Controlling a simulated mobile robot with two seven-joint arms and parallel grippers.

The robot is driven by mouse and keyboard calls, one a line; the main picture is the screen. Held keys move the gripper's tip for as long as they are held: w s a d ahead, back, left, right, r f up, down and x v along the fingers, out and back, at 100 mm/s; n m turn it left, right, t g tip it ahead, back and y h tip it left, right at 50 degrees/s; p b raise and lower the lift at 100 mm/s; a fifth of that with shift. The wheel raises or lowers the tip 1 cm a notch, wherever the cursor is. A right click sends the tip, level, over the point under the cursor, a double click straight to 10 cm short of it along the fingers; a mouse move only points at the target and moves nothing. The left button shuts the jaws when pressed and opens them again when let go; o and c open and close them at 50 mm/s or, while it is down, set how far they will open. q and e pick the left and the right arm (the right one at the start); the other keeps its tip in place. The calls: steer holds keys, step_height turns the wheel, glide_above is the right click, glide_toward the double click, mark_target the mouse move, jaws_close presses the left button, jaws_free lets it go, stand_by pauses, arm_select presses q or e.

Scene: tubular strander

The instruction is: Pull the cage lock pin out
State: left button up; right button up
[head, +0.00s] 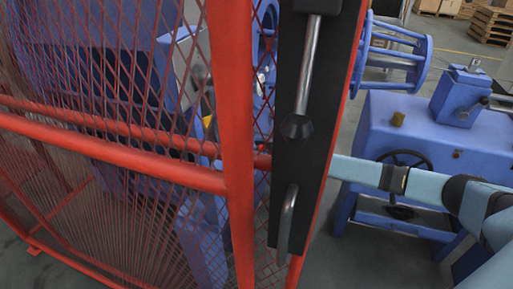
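I cannot tell for certain which part is the cage lock pin. A steel rod with a black conical knob (296,127) runs down the black plate (318,125) on the edge of the red mesh guard. A bent steel handle (287,222) is fixed lower on the same plate. My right arm (358,171) comes in from the right and passes behind the plate. Its gripper is hidden behind the plate and mesh, so what it touches does not show. My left arm and gripper are not in view.
The red guard frame (232,120) with mesh fills the left and centre. Blue machinery (110,75) stands behind it. On the right are a blue ringed cage part (400,45), a blue cabinet (425,125) and a handwheel (402,165). Wooden pallets (490,22) stand far back.

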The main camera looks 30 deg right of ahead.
steer(key=o, duration=0.3)
steer(key=shift+s+f, duration=0.1)
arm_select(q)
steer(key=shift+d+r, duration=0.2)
arm_select(e)
steer(key=shift+o, duration=0.7)
steer(key=shift+d, duration=0.1)
arm_select(q)
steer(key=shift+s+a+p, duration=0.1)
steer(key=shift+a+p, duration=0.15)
steer(key=shift+p, duration=0.5)
arm_select(e)
steer(key=v, duration=1.4)
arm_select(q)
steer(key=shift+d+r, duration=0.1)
